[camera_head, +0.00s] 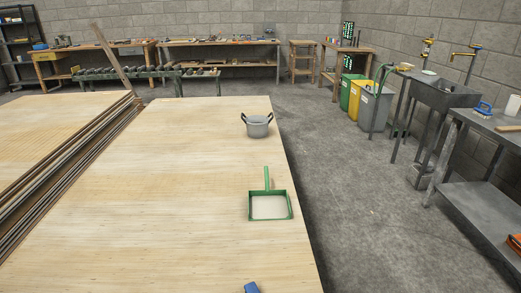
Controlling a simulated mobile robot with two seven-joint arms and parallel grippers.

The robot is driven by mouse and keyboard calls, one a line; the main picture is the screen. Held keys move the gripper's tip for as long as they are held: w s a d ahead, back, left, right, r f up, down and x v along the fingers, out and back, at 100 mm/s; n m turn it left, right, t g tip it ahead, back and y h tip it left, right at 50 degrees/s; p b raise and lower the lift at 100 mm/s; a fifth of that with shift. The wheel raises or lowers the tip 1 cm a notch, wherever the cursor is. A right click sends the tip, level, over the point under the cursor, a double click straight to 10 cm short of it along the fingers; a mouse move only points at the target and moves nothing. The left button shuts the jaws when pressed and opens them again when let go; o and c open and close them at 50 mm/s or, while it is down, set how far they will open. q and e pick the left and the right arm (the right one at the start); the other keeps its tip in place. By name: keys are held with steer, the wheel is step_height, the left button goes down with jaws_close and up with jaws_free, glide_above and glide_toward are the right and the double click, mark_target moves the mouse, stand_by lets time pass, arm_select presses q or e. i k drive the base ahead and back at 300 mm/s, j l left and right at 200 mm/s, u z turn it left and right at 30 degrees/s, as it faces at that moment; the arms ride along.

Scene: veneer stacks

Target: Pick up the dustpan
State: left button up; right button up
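A green dustpan (270,218) lies on the large pale veneer stack (170,190), near its right edge. Its square pan has green rims and a pale, light-coloured inside. Its green handle (267,178) points away towards the back of the stack. Neither of my grippers shows in the head view, and nothing is seen touching the dustpan.
A grey pot (257,127) with dark handles stands on the stack behind the dustpan. A blue object (251,288) is cut off at the bottom edge. Grey floor (350,210) is clear to the right, before a metal table (485,205) and sink (440,92).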

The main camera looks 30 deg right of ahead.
mark_target(268, 204)
steer(key=k+l, duration=0.15)
steer(key=k, duration=0.25)
steer(key=k+l+u, duration=0.3)
steer(key=k+l, duration=0.3)
steer(key=k+l+u, duration=0.1)
steer(key=l, duration=0.2)
steer(key=k+l+u, duration=0.1)
steer(key=l, duration=0.2)
steer(key=k+l, duration=0.2)
steer(key=l+u, duration=0.2)
steer(key=l, duration=0.3)
steer(key=k+l+u, duration=0.2)
steer(key=l, duration=0.3)
steer(key=i+l+u, duration=0.15)
steer(key=l, duration=0.3)
steer(key=l+u, duration=0.1)
steer(key=l, duration=0.35)
steer(key=i+l+u, duration=0.15)
steer(key=l, duration=0.3)
steer(key=i+l+u, duration=0.1)
steer(key=l, duration=0.35)
steer(key=i+l+u, duration=0.15)
steer(key=l, duration=0.3)
steer(key=l+u, duration=0.1)
steer(key=l, duration=0.4)
